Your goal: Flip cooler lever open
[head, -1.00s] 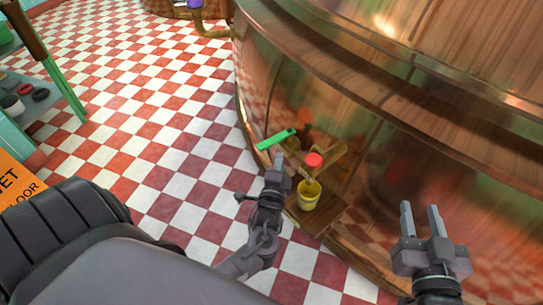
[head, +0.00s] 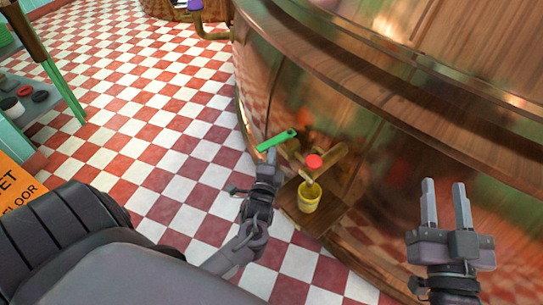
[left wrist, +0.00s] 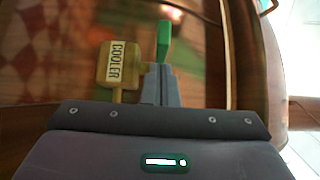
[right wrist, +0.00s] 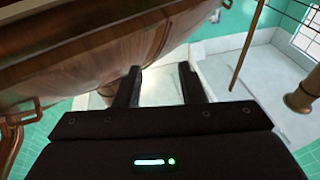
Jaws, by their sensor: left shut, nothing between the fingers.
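The green lever (head: 277,140) sticks out from the lower side of the copper kettle (head: 330,95) in the head view. It also shows upright in the left wrist view (left wrist: 164,40), just beyond my fingertips. A yellow tag reading COOLER (left wrist: 117,63) is left of my fingers there. My left gripper (head: 271,157) is shut and empty, with its tips close below the lever; whether they touch it I cannot tell. My right gripper (head: 446,187) is open and empty, well to the right in front of the kettle; its spread fingers also show in the right wrist view (right wrist: 158,82).
A red knob (head: 314,161) sits on a pipe right of the lever. An orange wet-floor sign (head: 14,190) is at the left. The checkered floor (head: 165,125) between is clear.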

